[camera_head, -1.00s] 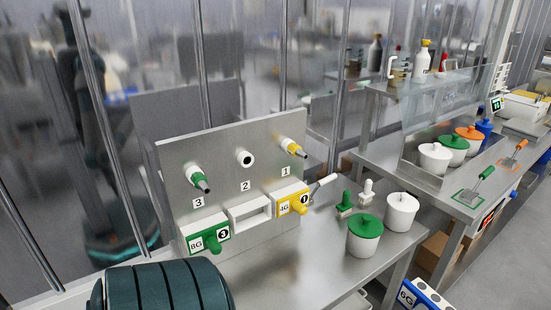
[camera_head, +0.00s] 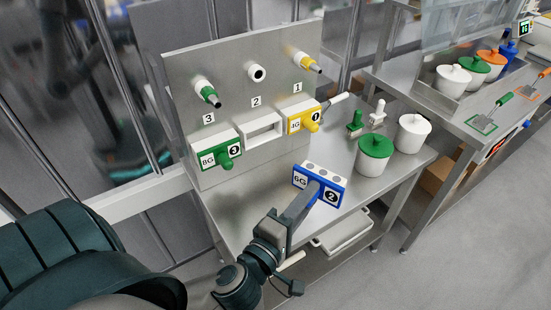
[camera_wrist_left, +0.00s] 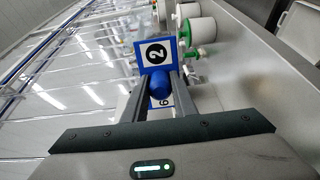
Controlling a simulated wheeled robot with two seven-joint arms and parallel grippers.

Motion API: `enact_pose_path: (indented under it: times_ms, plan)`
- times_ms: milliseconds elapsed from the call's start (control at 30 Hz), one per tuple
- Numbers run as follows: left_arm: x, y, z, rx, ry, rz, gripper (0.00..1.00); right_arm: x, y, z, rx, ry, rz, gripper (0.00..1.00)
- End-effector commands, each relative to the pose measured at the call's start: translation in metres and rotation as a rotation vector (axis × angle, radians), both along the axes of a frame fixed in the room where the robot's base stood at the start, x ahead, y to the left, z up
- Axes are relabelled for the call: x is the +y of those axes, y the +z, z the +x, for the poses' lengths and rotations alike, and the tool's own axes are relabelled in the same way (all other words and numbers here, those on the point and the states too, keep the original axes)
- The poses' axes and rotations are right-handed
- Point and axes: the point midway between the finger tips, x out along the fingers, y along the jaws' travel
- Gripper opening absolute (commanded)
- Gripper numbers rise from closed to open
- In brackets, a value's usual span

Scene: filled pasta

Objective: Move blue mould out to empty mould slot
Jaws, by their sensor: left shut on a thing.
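The empty mould slot (camera_head: 262,131) is a white frame under number 2, up and left of the mould. My right gripper is out of view.
The green mould (camera_head: 217,153) fills slot 3 and the yellow mould (camera_head: 302,118) fills slot 1. Nozzles stick out above. A green-lidded pot (camera_head: 375,154) and a white pot (camera_head: 411,134) stand to the right. The steel table (camera_head: 245,205) is clear below the slots.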

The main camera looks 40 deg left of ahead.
Motion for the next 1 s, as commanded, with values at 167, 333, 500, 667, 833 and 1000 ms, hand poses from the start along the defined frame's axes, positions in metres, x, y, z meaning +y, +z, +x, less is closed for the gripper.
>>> enact_pose_path:
  times_ms: [167,333,500,667,833,1000]
  plan:
    - [0.000,0.001,0.000,-0.003,0.000,0.000,0.02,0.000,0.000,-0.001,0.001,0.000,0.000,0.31]
    - [0.000,0.001,0.000,-0.003,0.000,0.000,0.02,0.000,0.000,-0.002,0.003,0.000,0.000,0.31]
    - [0.002,0.001,0.003,-0.005,0.014,0.001,0.02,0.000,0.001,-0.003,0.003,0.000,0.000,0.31]
    - [0.016,-0.003,0.019,-0.012,0.093,0.006,0.02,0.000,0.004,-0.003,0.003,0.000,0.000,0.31]
    - [0.048,-0.011,0.051,-0.025,0.285,0.013,0.02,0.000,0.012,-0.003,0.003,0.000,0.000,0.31]
    - [0.088,-0.023,0.083,-0.033,0.557,0.009,0.02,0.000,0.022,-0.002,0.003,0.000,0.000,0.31]
